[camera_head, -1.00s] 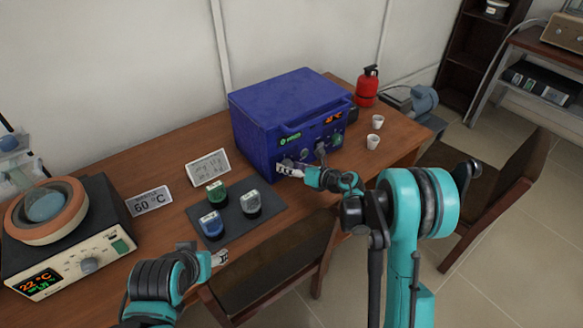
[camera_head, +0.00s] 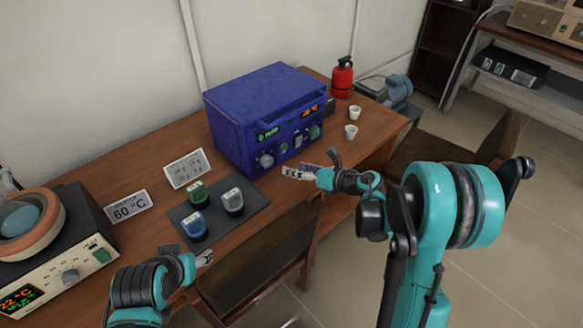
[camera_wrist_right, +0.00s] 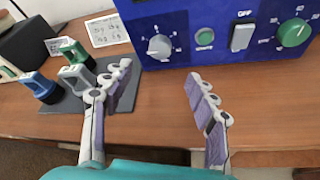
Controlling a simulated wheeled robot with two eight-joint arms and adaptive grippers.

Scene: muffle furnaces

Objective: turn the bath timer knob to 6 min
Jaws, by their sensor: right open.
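The blue box-shaped bath (camera_head: 262,110) stands on the table with its controls facing me. Its front has a grey knob (camera_wrist_right: 160,47) at the left, also in the head view (camera_head: 266,161), and a green knob (camera_wrist_right: 294,32) at the right. Both have scale marks around them; I cannot read the settings surely. My right gripper (camera_wrist_right: 158,74) is open and empty, its fingers spread below the grey knob in the wrist view. In the head view the right gripper (camera_head: 309,169) is in front of the box, apart from it. My left gripper (camera_head: 204,258) is near the table's front edge; its jaws are unclear.
A dark mat (camera_head: 258,190) holds blue, green and grey handled pieces, left of the box. A 60 °C sign (camera_head: 129,206) and a white card (camera_head: 187,169) stand behind. A bowl-topped heater (camera_head: 85,255) is at left. Cups (camera_head: 351,131) and a red extinguisher (camera_head: 342,77) are right.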

